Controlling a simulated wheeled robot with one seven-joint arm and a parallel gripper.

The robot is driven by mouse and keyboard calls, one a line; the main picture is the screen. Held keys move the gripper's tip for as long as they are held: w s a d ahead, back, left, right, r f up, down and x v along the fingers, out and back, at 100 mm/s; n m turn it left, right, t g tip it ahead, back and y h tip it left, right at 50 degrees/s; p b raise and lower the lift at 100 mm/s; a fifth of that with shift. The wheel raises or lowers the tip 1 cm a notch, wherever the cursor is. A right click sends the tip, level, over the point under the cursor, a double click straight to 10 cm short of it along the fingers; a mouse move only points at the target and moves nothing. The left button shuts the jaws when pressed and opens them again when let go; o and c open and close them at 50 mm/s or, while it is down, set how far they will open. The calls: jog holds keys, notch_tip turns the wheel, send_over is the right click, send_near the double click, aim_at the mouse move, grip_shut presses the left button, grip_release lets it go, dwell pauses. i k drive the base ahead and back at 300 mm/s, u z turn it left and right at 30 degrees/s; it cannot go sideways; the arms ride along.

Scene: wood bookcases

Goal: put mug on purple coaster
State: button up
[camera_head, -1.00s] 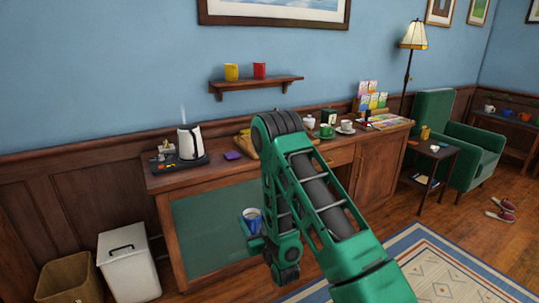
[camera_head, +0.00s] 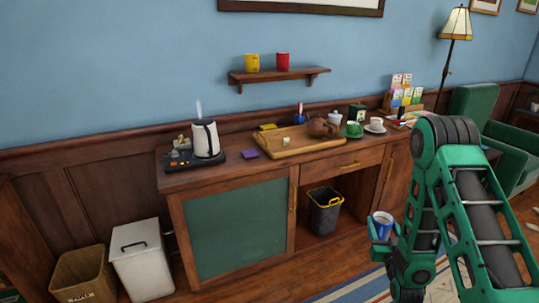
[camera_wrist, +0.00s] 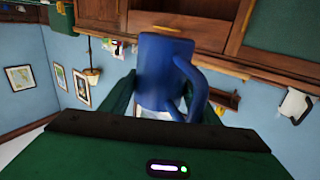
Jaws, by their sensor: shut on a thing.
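The blue mug (camera_head: 382,222) is held upright by my gripper (camera_head: 384,240), low in front of the right part of the wooden cabinet, below counter height. In the wrist view the mug (camera_wrist: 164,68) sits between the two green fingers, its handle to the right. My gripper (camera_wrist: 160,100) is shut on it. The purple coaster (camera_head: 249,155) lies on the counter between the kettle and the wooden tray, to the left of and well above the mug in the picture. Nothing rests on the coaster.
The kettle (camera_head: 206,140) stands left of the coaster. The wooden tray (camera_head: 290,148) with a brown teapot (camera_head: 322,127) lies to its right. A green cup (camera_head: 353,129) stands farther right. A dark bin (camera_head: 325,210) sits in the cabinet's open bay. The floor before the cabinet is partly clear.

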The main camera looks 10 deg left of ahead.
aim_at(252, 155)
jog(key=z, duration=0.05)
jog(key=i, duration=1)
